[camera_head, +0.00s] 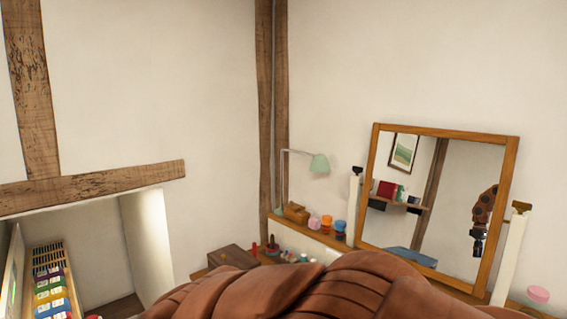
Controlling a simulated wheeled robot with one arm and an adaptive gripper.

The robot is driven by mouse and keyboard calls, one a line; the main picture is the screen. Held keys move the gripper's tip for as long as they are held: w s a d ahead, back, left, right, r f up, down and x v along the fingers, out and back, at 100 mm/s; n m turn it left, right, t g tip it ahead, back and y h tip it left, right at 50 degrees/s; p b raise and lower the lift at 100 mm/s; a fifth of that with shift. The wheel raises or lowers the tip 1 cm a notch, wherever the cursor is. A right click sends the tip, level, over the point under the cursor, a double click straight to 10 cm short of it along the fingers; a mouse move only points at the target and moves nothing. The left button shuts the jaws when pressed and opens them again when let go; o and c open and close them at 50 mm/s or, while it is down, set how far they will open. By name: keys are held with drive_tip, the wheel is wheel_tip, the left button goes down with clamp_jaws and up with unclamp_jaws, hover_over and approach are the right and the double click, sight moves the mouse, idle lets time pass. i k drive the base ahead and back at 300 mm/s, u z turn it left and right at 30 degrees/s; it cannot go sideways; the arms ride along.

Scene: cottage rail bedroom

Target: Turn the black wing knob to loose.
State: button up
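A wood-framed mirror (375,187) stands tilted between two white posts at the right. A large brown ribbed form, probably my arm, covers the bottom middle and hides the lower mirror frame. A brown arm-like shape with a dark end shows in the mirror, too small to read.
A brown box (232,257) sits below. A pink jar (538,295) is at the far right. A recess at left holds a rack of coloured items (50,285).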

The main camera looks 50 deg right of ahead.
sight(357, 170)
drive_tip(key=z, duration=0.05)
drive_tip(key=i, duration=1.2)
drive_tip(key=z, duration=1.25)
drive_tip(key=i, duration=0.7)
drive_tip(key=z, duration=0.8)
